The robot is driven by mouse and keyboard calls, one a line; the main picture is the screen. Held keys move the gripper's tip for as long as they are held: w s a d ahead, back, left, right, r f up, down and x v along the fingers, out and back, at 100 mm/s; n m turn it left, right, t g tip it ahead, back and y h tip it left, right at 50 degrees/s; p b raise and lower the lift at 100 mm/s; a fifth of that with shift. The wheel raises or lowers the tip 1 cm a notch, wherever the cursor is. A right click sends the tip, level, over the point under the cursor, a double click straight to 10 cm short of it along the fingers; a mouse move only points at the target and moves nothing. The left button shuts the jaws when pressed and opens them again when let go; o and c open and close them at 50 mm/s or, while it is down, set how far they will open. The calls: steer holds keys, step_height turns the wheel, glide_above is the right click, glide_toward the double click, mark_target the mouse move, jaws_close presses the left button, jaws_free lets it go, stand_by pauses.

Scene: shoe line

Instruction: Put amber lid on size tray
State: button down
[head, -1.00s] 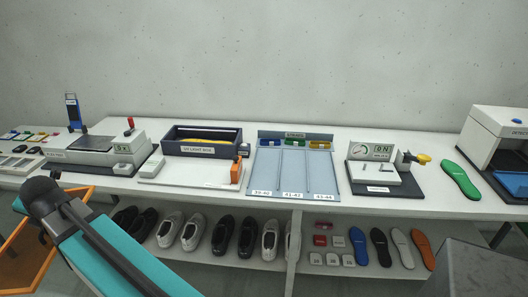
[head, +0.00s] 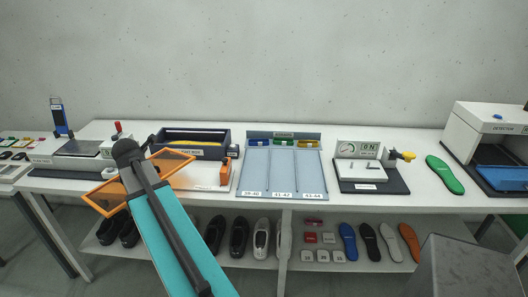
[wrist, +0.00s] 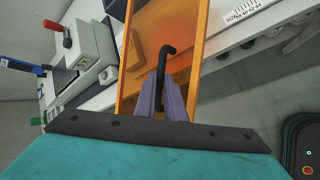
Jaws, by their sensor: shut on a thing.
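The amber lid (head: 168,163) is a see-through amber sheet in an orange frame. It is in the air in front of the bench's left half, tilted in the head view, partly behind my arm. In the wrist view my gripper (wrist: 161,98) is shut on the lid's black hooked handle (wrist: 163,65), with the amber sheet (wrist: 180,28) beyond. The size tray (head: 284,172) is grey-blue with three lanes, labelled along its front, and lies on the bench right of the lid. The lid is apart from it. My fingertips are hidden in the head view.
The dark UV light box (head: 218,143) stands behind the lid, with an orange upright piece (head: 225,172) beside the tray. A gauge station (head: 368,175) stands right of the tray, then a green insole (head: 444,175). Shoes and insoles sit on the lower shelf.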

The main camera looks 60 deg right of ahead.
mark_target(187, 162)
steer(key=s+d+m, duration=0.1)
steer(key=s+d, duration=0.1)
steer(key=d, duration=0.2)
steer(key=s+d+m+g+h, duration=0.1)
steer(key=s+d, duration=0.2)
steer(key=d, duration=0.1)
steer(key=s+d+m, duration=0.1)
steer(key=s+d, duration=0.1)
steer(key=d, duration=0.2)
steer(key=shift+s+d+r+g+p, duration=0.1)
steer(key=shift+s+d+g+p, duration=0.25)
steer(key=shift+s+g+p, duration=0.05)
steer(key=s+d+f+m+g+p, duration=0.1)
steer(key=s+d+m+g, duration=0.2)
steer(key=s+d, duration=0.8)
steer(key=s+d+m+g+h, duration=0.1)
steer(key=s+d+m+g, duration=0.2)
steer(key=s+d, duration=0.9)
steer(key=s+m, duration=0.3)
steer(key=s, duration=0.5)
steer(key=shift+d+f+p, duration=0.15)
steer(key=shift+f+p, duration=0.2)
steer(key=shift+f, duration=0.05)
steer(key=shift+f, duration=0.1)
steer(key=shift+f+b, duration=2.3)
steer(key=shift+f, duration=0.7)
steer(key=shift+f+b, duration=0.5)
steer(key=shift+f, duration=0.75)
